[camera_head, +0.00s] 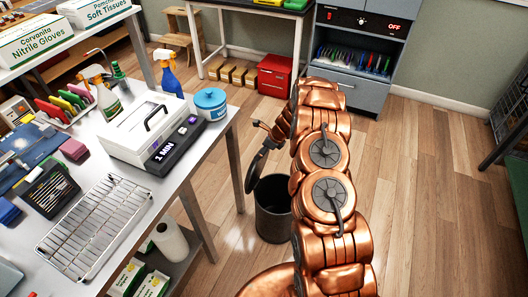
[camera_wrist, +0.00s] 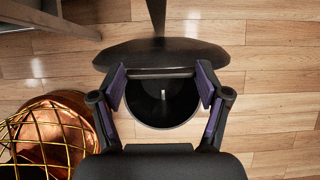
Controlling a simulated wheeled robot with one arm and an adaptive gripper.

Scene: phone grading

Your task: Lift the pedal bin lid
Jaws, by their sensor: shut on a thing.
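The pedal bin (camera_head: 272,222) is a dark cylinder on the wood floor, right of the worktable. Its black lid (camera_head: 258,163) is raised and steeply tilted above the opening. In the wrist view the lid (camera_wrist: 160,50) spans the upper middle as a broad dark curve. The dark round bin opening (camera_wrist: 160,112) shows below it, with a small pale mark inside. My gripper (camera_wrist: 162,77) has its two purple-padded fingers at the lid's near edge, well apart, and is shut on the lid.
The worktable (camera_head: 215,150) stands left of the bin, with a white case (camera_head: 135,142), a wire rack (camera_head: 95,228) and spray bottles on it. A paper roll (camera_head: 171,243) is below. A red box (camera_head: 276,76) and a grey cabinet (camera_head: 352,90) stand behind. Floor at right is clear.

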